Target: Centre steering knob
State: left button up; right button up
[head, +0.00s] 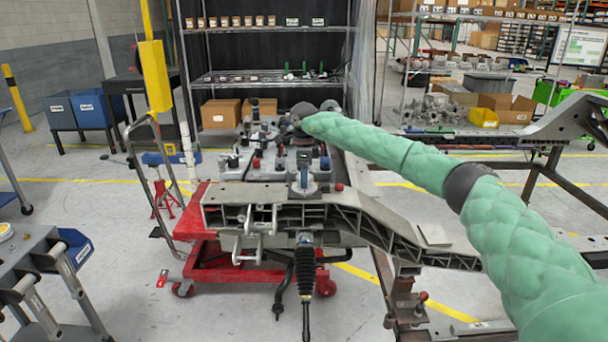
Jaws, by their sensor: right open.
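A chassis fixture (257,216) stands in the middle of the head view, with clamps and blocks on its top. A small upright knob-like part (304,182) sits on a round light base near the fixture's front edge; I take it as the steering knob, but it is small. A black ribbed boot with a rod (305,272) hangs below it at the front. My right arm comes in from the right in a green sleeve. My right gripper (304,156) is open, just above or behind the knob; its fingers are small and hard to separate from the dark parts. My left gripper is out of view.
A red cart (200,235) stands under the fixture. A metal frame rail (385,225) runs off to the right. A grey bench (35,255) with a blue bin (75,248) is at the left. Shelves (268,82) stand behind.

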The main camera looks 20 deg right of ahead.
jog(key=shift+r, duration=0.45)
notch_tip(320, 180, up, 7)
jog(key=shift+f+b, duration=0.1)
jog(key=shift+b, duration=0.55)
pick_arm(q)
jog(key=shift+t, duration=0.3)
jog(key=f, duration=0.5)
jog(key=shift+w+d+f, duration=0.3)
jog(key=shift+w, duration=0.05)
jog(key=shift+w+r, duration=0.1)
